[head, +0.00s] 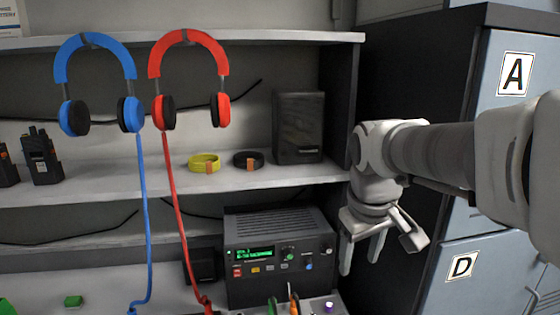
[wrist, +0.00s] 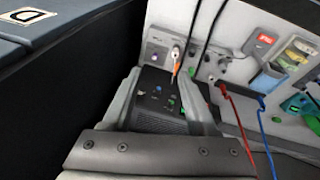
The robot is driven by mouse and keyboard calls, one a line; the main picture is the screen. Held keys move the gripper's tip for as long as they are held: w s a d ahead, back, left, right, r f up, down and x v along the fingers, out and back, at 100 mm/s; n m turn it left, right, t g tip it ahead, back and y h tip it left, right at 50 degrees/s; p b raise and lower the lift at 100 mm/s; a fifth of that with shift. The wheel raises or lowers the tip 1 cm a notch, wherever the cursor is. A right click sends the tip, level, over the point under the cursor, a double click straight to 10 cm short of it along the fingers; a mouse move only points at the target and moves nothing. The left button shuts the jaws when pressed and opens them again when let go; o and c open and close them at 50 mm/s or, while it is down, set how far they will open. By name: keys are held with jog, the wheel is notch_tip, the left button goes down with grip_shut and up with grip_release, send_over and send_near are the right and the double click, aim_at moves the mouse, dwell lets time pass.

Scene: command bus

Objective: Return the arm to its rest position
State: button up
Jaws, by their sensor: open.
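My gripper (head: 360,258) hangs at the right of the head view, fingers pointing down. It is in front of the right end of the shelves, beside the dark cabinet. The fingers are apart with nothing between them. In the wrist view the two fingers of my gripper (wrist: 160,88) frame the black radio unit (wrist: 158,112), which lies beyond them. In the head view the radio unit (head: 280,256) with a green display stands left of the gripper and apart from it. My arm reaches in from the right edge.
Blue headphones (head: 95,42) and red headphones (head: 188,40) hang from the upper shelf, cords trailing down. A black speaker (head: 298,128) and two wristbands stand on the middle shelf. Cabinet doors marked A (head: 513,74) and D (head: 461,267) are close behind my arm.

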jog(key=s+f+m+t, duration=0.2)
jog(key=s+m, duration=0.2)
jog(key=s, duration=1)
jog(key=shift+d+y, duration=0.15)
jog(key=shift+y, duration=0.25)
jog(key=shift+s+r, duration=0.1)
dwell(0.9)
